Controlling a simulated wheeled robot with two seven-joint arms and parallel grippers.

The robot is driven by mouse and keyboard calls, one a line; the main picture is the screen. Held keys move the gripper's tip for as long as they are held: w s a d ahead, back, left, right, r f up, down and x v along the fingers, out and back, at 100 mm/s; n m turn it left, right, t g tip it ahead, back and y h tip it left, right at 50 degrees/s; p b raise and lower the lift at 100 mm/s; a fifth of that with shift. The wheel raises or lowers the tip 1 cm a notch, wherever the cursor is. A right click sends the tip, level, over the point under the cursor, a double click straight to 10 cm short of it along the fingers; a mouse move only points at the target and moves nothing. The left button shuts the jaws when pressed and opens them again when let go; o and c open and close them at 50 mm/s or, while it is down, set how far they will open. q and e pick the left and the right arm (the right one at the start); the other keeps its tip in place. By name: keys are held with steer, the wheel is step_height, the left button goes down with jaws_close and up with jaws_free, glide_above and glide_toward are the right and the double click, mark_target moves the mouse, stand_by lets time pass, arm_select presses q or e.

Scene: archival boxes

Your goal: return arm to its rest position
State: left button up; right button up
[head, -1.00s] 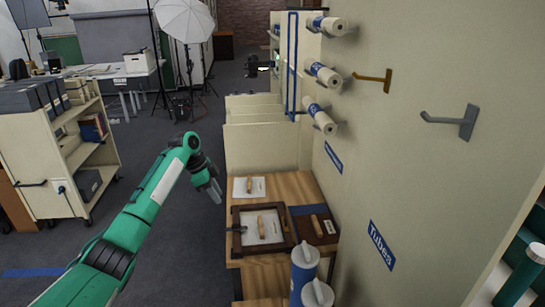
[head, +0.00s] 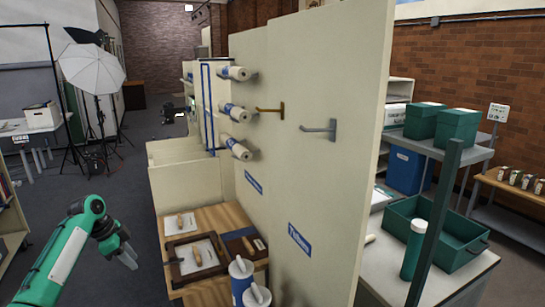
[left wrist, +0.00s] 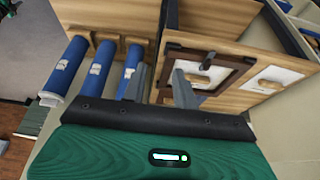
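My left arm, green with dark joints, comes in at the lower left of the head view. Its left gripper (head: 128,257) hangs in free air left of the wooden shelf (head: 218,217), touching nothing. In the left wrist view the two grey fingers (left wrist: 163,86) stand apart with nothing held between them. Beyond them in that view are blue tubes (left wrist: 66,66) and a dark wooden frame (left wrist: 225,75) holding a white sheet. My right gripper is not in view.
A tall cream panel (head: 335,150) with hooks and rolls (head: 234,73) stands right of the shelf. White-capped blue tubes (head: 241,278) are at the shelf's near end. A table at right holds a green tray (head: 425,247). Floor (head: 125,195) left of the shelf is clear.

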arm_select(q)
steer(key=s+d+f+n+y, duration=0.15)
steer(key=s+f, duration=0.25)
steer(key=f, duration=0.9)
steer(key=s+f+n, duration=0.3)
steer(key=s+f, duration=0.1)
steer(key=f, duration=0.8)
steer(key=s+d+f+n+y, duration=0.15)
steer(key=s+f, duration=0.25)
steer(key=f, duration=0.9)
steer(key=s+d+f+n+y, duration=0.1)
steer(key=s+d+f+n, duration=0.2)
steer(key=s+f, duration=1.5)
steer(key=s+d+f, duration=0.3)
steer(key=s, duration=0.8)
steer(key=s+d+f+n, duration=0.1)
steer(key=s+d+f, duration=0.2)
steer(key=s, duration=0.9)
steer(key=s+d+f+g, duration=0.1)
steer(key=s+d+f, duration=0.2)
steer(key=s, duration=0.9)
steer(key=shift+s+f+n+p, duration=0.3)
steer(key=shift+f+p, duration=0.1)
steer(key=shift+f, duration=0.4)
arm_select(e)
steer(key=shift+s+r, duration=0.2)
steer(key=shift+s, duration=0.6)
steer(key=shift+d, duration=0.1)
